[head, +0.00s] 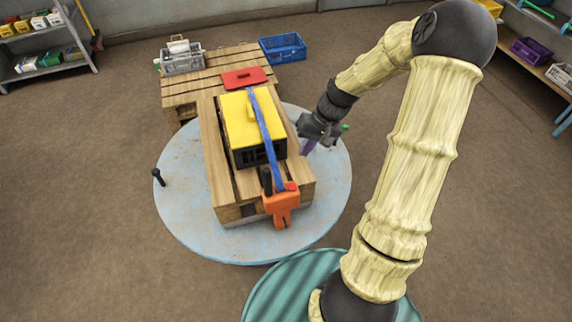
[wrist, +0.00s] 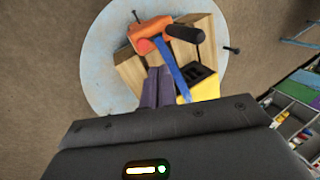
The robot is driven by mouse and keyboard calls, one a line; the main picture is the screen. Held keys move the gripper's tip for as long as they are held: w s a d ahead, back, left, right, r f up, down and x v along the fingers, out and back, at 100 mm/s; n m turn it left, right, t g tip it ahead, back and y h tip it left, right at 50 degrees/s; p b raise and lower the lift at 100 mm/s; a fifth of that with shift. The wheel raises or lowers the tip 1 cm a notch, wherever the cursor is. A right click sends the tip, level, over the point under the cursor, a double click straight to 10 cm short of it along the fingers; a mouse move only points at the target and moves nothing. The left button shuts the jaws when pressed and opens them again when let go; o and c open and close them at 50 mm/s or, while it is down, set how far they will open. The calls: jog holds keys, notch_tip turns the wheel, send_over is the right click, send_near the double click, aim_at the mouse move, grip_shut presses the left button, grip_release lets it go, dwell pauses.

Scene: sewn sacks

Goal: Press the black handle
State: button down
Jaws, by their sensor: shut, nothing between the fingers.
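The black handle (head: 267,180) sticks up from an orange ratchet body (head: 281,205) at the near end of a wooden pallet. In the wrist view the black handle (wrist: 186,33) points right from the orange body (wrist: 150,29). A blue strap (head: 268,135) runs from the ratchet over a yellow box (head: 239,119). My gripper (head: 306,148) is to the right of the pallet, beyond the ratchet, and apart from the handle. Its purple fingers (wrist: 157,84) are together and empty in the wrist view.
The pallet (head: 217,160) stands on a round pale-blue turntable (head: 183,215) with a black peg (head: 158,177) at its left edge. A red piece (head: 244,77), a grey crate (head: 182,63) and a blue crate (head: 283,48) lie beyond. The turntable's front is clear.

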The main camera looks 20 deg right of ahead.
aim_at(268, 182)
jog(key=w+a+f+p, duration=0.1)
jog(key=a+f+p, duration=0.1)
jog(key=a+f, duration=0.5)
jog(key=shift+x, duration=1.15)
